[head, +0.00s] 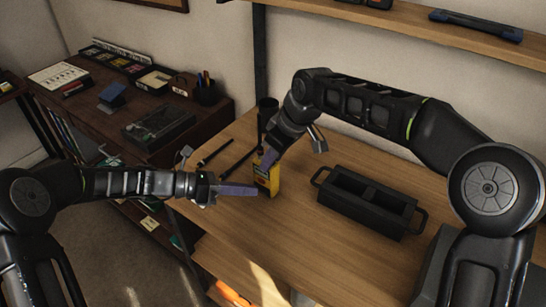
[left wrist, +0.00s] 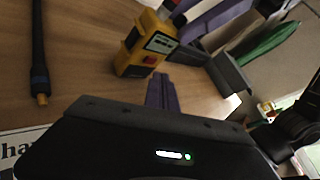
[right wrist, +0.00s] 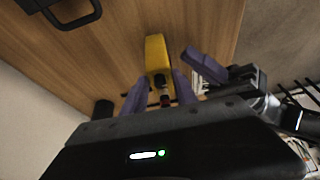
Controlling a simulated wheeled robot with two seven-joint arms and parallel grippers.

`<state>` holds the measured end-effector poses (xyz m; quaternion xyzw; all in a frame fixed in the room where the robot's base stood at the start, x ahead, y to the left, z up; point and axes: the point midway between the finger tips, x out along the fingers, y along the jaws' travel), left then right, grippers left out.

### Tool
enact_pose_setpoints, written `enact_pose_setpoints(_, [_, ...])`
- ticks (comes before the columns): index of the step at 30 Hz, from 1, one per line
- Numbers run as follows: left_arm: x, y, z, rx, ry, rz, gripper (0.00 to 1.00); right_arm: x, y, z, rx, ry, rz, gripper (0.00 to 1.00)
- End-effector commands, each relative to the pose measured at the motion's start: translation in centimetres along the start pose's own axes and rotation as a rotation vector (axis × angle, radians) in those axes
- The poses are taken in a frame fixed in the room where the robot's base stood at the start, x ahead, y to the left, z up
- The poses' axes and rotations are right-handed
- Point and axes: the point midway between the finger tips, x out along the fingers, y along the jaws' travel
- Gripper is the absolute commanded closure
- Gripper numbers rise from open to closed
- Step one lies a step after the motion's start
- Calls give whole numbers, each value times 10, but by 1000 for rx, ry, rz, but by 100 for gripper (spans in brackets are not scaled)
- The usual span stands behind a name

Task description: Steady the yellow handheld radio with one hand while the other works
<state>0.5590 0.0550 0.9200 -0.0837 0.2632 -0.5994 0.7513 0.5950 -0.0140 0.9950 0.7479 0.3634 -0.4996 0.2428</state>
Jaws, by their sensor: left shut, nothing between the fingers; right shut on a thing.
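The yellow handheld radio (head: 267,181) stands near the left edge of the wooden table; it also shows in the left wrist view (left wrist: 146,52), with a dark face and a red button. My right gripper (head: 268,158) comes down from above and is shut on the radio's upper part; in the right wrist view its purple fingers (right wrist: 158,92) lie on both sides of the radio (right wrist: 156,52). My left gripper (head: 257,191) is shut and empty, its fingertips close to the radio's side. In the left wrist view its fingers (left wrist: 161,78) point toward the radio; contact cannot be told.
Dark rods (head: 214,152) and a dark cylinder (head: 267,108) are behind the radio. A dark desk with stationery (head: 160,122) is at the left. The table's front middle is clear.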

Motion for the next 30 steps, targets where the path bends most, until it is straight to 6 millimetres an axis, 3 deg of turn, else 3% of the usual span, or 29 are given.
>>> enact_pose_setpoints(30, [7,5,5,0,0,0,100,1,0,1,0,-3,-2,100])
